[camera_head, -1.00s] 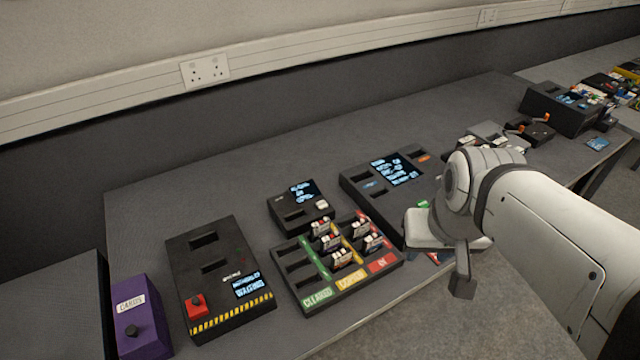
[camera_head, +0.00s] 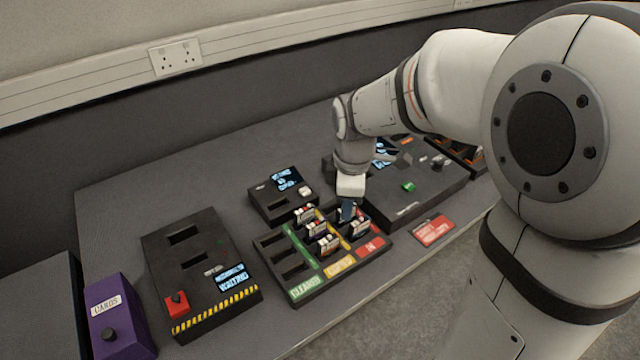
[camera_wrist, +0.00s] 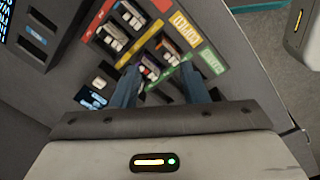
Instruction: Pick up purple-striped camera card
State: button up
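Several small camera cards with white tops stand in the sorting tray (camera_head: 295,290), which has green, yellow and red labelled lanes. One card (camera_head: 328,243) stands nearest the front and another card (camera_head: 360,228) is in the red lane. My gripper (camera_head: 347,212) is above the back right part of the tray. In the wrist view my gripper (camera_wrist: 160,72) has its two blue-grey fingers well apart. A card (camera_wrist: 150,72) shows between them, beyond the tips; contact cannot be told.
A black device with a red button (camera_head: 176,302) stands left of the tray, beside a purple CARDS box (camera_head: 120,320). A small screen unit (camera_head: 262,200) sits behind the tray. A larger black console (camera_head: 435,190) and a red card (camera_head: 434,230) lie to the right.

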aim_at(316, 222)
jog(key=w+a+f+n, duration=0.1)
jog(key=f+n, duration=0.1)
jog(key=w+a+f+n, duration=0.2)
jog(key=f+n, duration=0.1)
jog(key=w+a+f+n+g+b, duration=0.1)
jog(key=w+a+f+n, duration=0.1)
jog(key=f, duration=0.1)
jog(key=shift+a+f+n, duration=0.15)
jog(key=shift+n, duration=0.25)
jog(key=f, duration=0.5)
jog(key=a+f, duration=0.1)
jog(key=f, duration=0.1)
jog(key=shift+w+f+p, duration=0.1)
jog(key=shift+f+p, duration=0.15)
jog(key=shift+p, duration=0.15)
jog(key=shift+c, duration=0.2)
grip_shut()
